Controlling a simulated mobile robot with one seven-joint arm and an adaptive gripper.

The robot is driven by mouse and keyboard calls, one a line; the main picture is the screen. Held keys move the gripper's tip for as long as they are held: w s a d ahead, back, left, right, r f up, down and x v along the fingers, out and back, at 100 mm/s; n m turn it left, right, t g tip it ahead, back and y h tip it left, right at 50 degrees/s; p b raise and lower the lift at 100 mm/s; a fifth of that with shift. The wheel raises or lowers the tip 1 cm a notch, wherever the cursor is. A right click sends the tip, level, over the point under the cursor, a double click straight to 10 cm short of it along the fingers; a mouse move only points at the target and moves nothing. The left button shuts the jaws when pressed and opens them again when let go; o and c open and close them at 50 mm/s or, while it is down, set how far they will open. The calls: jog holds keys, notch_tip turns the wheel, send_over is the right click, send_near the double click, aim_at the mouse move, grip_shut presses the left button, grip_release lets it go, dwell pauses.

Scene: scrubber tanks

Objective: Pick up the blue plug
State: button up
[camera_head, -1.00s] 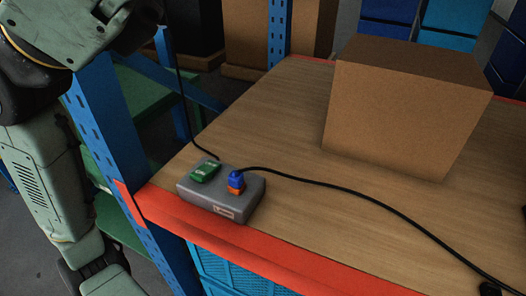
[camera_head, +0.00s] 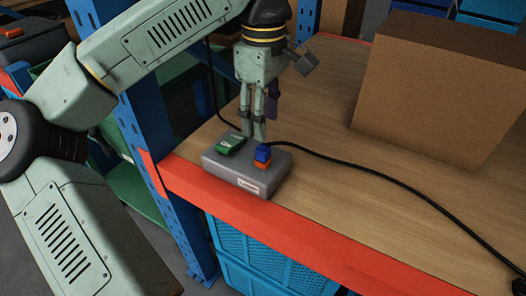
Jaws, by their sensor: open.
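The blue plug (camera_head: 263,153) sits upright on an orange base on top of a grey socket box (camera_head: 222,170). A black cable runs from it to the right. My gripper (camera_head: 254,137) points down over the box, just above and behind the blue plug as seen here, between it and a green part. Its fingers are open with a narrow gap and nothing in them. I cannot tell whether a fingertip touches the box or the plug.
A green switch-like part (camera_head: 230,146) lies on the box's left side, with another black cable rising behind it. A large cardboard box (camera_head: 440,95) stands on the wooden shelf (camera_head: 370,190) at right. A blue rack post (camera_head: 140,120) stands left. The shelf middle is clear except for the cable.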

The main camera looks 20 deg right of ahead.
aim_at(263, 148)
jog(key=shift+s+a+f+p, duration=0.1)
jog(key=shift+s+f+p, duration=0.1)
jog(key=shift+f, duration=0.85)
jog(key=shift+s+a+f+p, duration=0.1)
jog(key=shift+f+p, duration=0.1)
jog(key=shift+f, duration=0.85)
jog(key=shift+s+f+p, duration=0.15)
jog(key=shift+f+p, duration=0.05)
jog(key=shift+f, duration=0.85)
jog(key=shift+c, duration=0.3)
grip_shut()
jog(key=shift+r, duration=0.2)
jog(key=shift+r, duration=0.3)
jog(key=shift+s+a+r+b, duration=0.1)
jog(key=shift+s+r+b, duration=0.1)
jog(key=shift+r+b, duration=0.35)
jog(key=shift+s+a+r+b, duration=0.1)
jog(key=shift+s+r+b, duration=0.1)
jog(key=shift+r, duration=0.5)
jog(key=s+a+b, duration=0.1)
jog(key=s+a, duration=0.1)
jog(key=s, duration=0.5)
jog(key=s+a+r+b, duration=0.1)
jog(key=s+a+b, duration=0.1)
jog(key=s, duration=0.5)
jog(key=shift+a+r, duration=0.3)
jog(key=shift+a, duration=0.4)
